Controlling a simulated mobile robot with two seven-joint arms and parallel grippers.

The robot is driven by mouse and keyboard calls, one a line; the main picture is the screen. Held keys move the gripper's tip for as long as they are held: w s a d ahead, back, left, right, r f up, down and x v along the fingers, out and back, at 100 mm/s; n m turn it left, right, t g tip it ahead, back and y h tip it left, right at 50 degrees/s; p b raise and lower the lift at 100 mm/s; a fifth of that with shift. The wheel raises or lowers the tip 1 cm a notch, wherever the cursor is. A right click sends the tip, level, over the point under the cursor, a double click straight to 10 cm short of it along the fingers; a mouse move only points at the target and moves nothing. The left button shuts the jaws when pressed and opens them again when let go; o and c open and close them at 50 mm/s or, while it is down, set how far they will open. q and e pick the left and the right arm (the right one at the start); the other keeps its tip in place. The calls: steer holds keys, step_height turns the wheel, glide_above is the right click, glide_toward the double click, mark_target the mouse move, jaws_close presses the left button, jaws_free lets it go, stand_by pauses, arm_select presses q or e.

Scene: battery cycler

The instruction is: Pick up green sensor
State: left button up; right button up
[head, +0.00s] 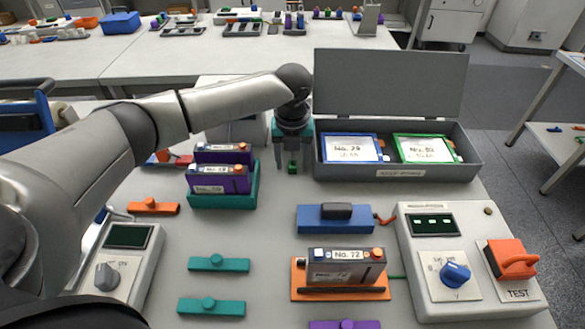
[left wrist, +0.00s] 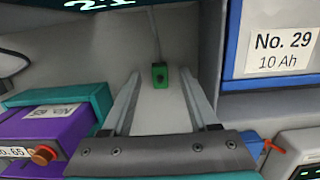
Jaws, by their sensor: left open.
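The green sensor (head: 293,168) is a small green block with a thin cable, on the grey table left of the open grey box. In the left wrist view the green sensor (left wrist: 159,76) appears between the far ends of the two fingers, with its cable running up behind it. My left gripper (head: 292,161) points down over the sensor; its fingers are open, one on each side. In the left wrist view the left gripper (left wrist: 160,82) shows a gap between each finger and the sensor. I cannot tell whether the fingertips reach its height. My right gripper is not in view.
The grey box (head: 397,174), holding blue and green batteries, stands close right of the gripper. A teal tray (head: 222,201) with purple batteries stands close left. A blue holder (head: 335,225) and the orange-based No. 72 battery (head: 345,272) are nearer the front.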

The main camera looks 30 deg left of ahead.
arm_select(q)
jaws_close()
stand_by(0.5)
